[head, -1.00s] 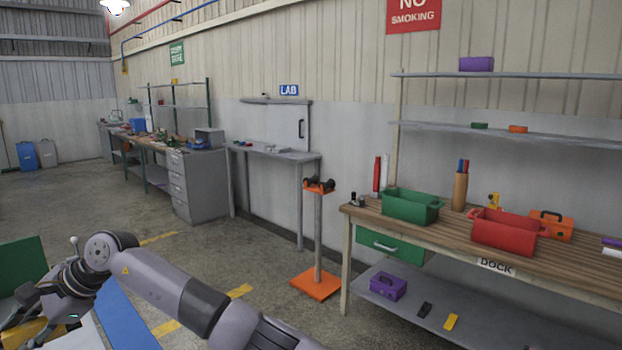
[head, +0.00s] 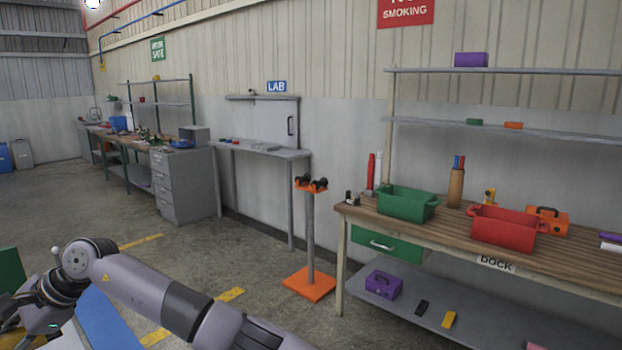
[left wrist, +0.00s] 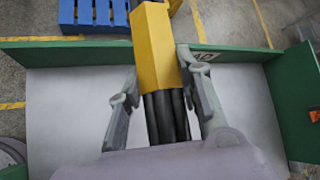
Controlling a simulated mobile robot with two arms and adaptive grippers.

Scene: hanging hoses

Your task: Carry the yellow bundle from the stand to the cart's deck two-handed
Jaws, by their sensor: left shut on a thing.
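In the left wrist view the yellow bundle (left wrist: 156,45), a yellow sleeve with black hoses coming out of it, lies between the fingers of my left gripper (left wrist: 158,64). The gripper is shut on it. Below it is a white surface with green walls (left wrist: 65,52), which looks like the cart's deck; I cannot tell whether the bundle touches it. In the head view the orange stand (head: 310,235) has black cradles on top and holds no bundle. One of my arms crosses the lower left, its hand cut off by the edge. My right gripper is not clearly visible.
A wooden bench (head: 475,240) with a green bin (head: 408,205) and a red bin (head: 505,228) stands at right. A blue pallet (left wrist: 92,14) lies beyond the green wall. Floor between my arm and the stand is clear.

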